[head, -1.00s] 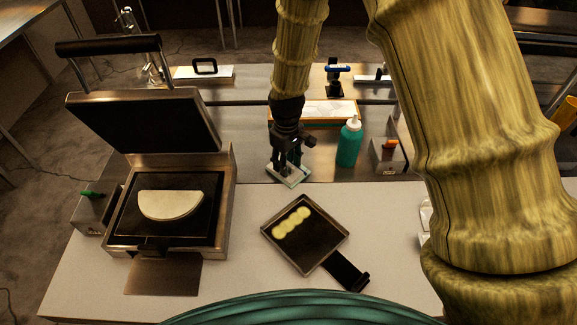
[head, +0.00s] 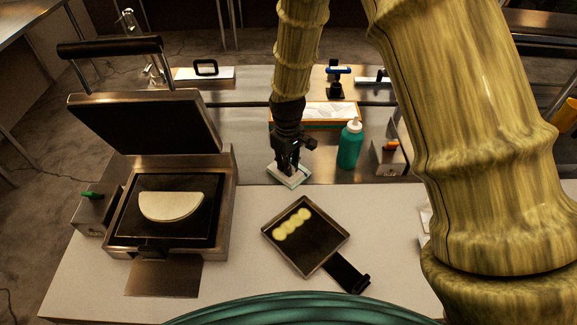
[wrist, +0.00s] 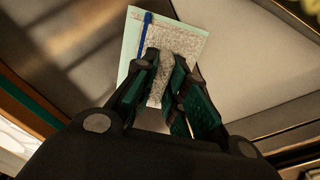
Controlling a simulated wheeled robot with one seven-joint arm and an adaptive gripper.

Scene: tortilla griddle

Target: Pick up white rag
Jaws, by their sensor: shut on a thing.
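The white rag (head: 290,179) is a small, flat, pale square with a light green edge, near the border between the white counter and the steel surface. In the wrist view the rag (wrist: 183,41) shows a grey speckled face, a pale green margin and a blue stripe. My gripper (head: 287,167) points down onto it. In the wrist view my gripper's fingers (wrist: 165,68) are shut on the rag, hiding its near part. I cannot tell whether the rag is clear of the surface.
An open press griddle (head: 229,190) with a folded tortilla (head: 170,205) stands left. A square pan (head: 322,253) with several pale round slices lies in front. A teal bottle (head: 349,150) stands close right of my gripper. An orange-rimmed tray (head: 344,123) is behind.

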